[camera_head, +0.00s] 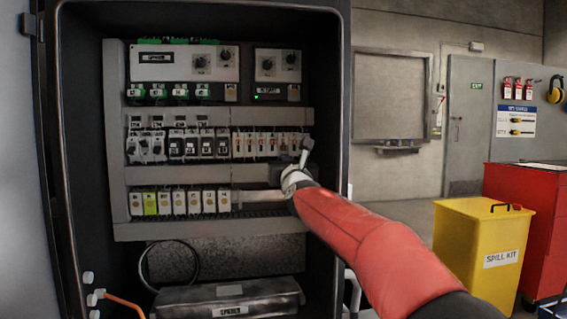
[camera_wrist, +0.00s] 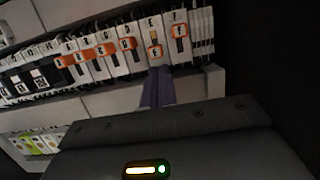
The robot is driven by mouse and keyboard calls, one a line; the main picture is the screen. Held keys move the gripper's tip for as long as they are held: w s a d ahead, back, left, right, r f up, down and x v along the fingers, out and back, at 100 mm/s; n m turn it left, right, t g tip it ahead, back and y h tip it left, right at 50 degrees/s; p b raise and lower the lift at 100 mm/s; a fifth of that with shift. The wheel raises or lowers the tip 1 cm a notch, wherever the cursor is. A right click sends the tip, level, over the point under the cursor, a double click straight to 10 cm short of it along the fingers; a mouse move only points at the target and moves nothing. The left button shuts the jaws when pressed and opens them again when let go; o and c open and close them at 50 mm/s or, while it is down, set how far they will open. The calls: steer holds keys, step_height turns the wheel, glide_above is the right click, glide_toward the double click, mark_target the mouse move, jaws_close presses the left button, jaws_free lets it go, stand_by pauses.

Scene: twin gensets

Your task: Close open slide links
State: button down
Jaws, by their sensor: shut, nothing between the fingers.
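A row of white slide links (camera_head: 268,145) with orange sliders sits at the right of the cabinet's middle rail. In the wrist view, most orange sliders, such as the far-right one (camera_wrist: 180,30), sit high on their links. One slider (camera_wrist: 154,52), second from the right, sits lower, with a yellow strip showing above it. My gripper (camera_wrist: 157,75) is shut and empty, its tips just below that lower slider; I cannot tell whether they touch. In the head view my gripper (camera_head: 304,150) is at the right end of the row, and my wrist hides part of the rail below.
Dark breakers (camera_head: 199,146) stand left of the links. A lower terminal row (camera_head: 180,202) and grey ducting (camera_head: 190,174) lie below. The cabinet's right wall (camera_head: 328,110) is close to my wrist. A yellow spill kit bin (camera_head: 483,250) and red cabinet (camera_head: 530,220) stand outside, right.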

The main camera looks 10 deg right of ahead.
steer(key=shift+r, duration=0.25)
steer(key=shift+r+p, duration=0.4)
steer(key=shift+r, duration=0.8)
